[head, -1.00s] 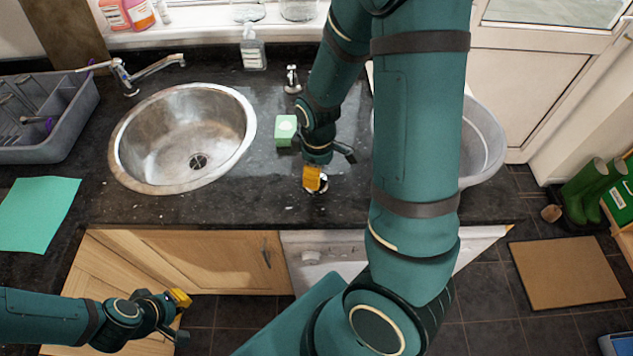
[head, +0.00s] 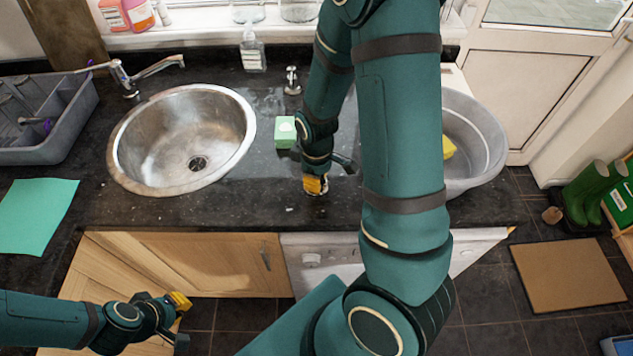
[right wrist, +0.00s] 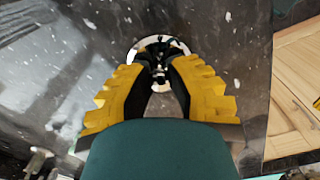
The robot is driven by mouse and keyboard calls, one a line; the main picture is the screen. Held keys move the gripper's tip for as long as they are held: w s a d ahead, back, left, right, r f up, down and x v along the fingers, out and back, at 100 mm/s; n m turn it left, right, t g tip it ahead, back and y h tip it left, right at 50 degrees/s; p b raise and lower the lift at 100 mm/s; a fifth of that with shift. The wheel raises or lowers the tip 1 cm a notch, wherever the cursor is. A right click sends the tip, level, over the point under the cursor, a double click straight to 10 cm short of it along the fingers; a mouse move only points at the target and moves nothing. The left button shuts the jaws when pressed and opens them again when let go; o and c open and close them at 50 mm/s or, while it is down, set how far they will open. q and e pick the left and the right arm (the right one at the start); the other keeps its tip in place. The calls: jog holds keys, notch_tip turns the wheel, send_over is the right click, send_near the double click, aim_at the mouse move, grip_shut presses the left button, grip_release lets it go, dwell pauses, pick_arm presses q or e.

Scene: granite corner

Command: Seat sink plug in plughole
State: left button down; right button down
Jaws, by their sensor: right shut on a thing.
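The round steel sink (head: 225,108) is set in the dark counter, with its plughole (head: 198,163) uncovered at the bottom. The sink plug is a shiny round disc on the counter to the right of the sink. In the head view my right gripper (head: 315,186) hides most of it. In the right wrist view the plug's rim (right wrist: 135,55) shows around the fingertips, and the right gripper (right wrist: 158,78) is shut on the plug's middle. My left gripper (head: 181,301) hangs in front of the cupboards, away from the sink; its finger gap is unclear.
A tap (head: 130,78) and a soap bottle (head: 252,50) stand behind. A grey basin (head: 480,135) is at right, a grey dish rack (head: 45,120) at left. Counter between plug and sink is clear.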

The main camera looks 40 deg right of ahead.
notch_tip(320, 180, up, 10)
jog(key=shift+r+p, duration=0.1)
jog(key=shift+p, duration=0.95)
jog(key=shift+w, duration=0.1)
